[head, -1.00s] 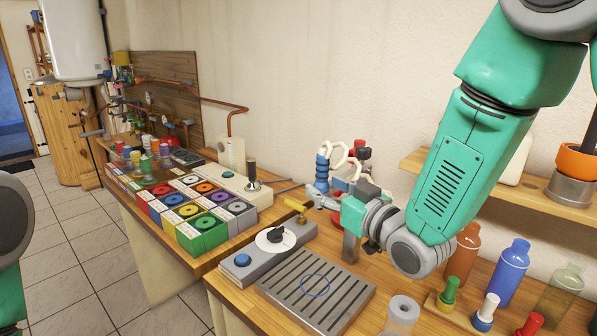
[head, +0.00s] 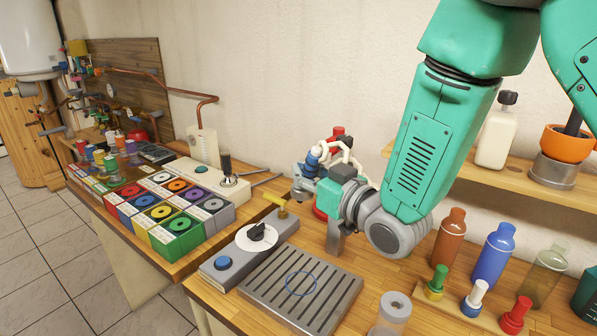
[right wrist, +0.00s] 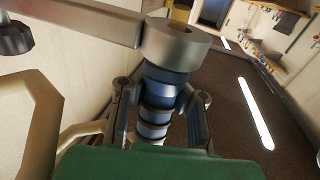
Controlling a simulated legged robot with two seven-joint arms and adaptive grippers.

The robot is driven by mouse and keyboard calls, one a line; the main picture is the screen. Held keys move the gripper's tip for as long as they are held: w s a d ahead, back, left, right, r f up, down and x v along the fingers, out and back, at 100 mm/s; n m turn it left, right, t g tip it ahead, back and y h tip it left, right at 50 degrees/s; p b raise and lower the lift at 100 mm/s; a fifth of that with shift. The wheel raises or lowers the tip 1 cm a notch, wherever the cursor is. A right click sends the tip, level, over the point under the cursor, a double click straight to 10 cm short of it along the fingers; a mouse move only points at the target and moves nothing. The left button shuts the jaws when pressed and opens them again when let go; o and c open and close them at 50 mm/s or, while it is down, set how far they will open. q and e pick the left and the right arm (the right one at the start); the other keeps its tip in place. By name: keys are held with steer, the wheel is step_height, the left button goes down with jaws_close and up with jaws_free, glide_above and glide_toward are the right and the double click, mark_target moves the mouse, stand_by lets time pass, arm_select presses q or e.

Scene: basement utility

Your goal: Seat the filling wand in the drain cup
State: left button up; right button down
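The filling wand appears to be the blue, ringed handle (head: 314,157) standing beside white hose loops at the back of the bench. In the right wrist view the blue handle (right wrist: 157,105) is below a grey metal ring (right wrist: 178,42) on a bar. My right gripper (head: 303,184) is at the wand. Its fingers (right wrist: 160,98) lie on both sides of the handle, apparently open with a gap. A clear cup-like cylinder (head: 394,307) stands at the front of the bench; I cannot tell whether it is the drain cup. My left gripper is not in view.
A slotted metal tray (head: 342,296) with a blue ring mark lies in front of my right arm. A dial box (head: 246,248) stands left of it. Bottles (head: 493,254) and coloured stoppers (head: 474,298) stand at right. Boxes of coloured discs (head: 173,208) fill the left bench.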

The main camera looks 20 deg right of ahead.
steer(key=shift+s+d+f, duration=0.1)
steer(key=shift+d+f, duration=0.35)
steer(key=shift+d, duration=0.1)
steer(key=shift+s+a, duration=0.15)
steer(key=shift+a, duration=0.55)
steer(key=shift+d+r, duration=0.15)
steer(key=shift+r, duration=0.15)
step_height(320, 180, up, 10)
steer(key=shift+b, duration=0.35)
steer(key=shift+f, duration=0.15)
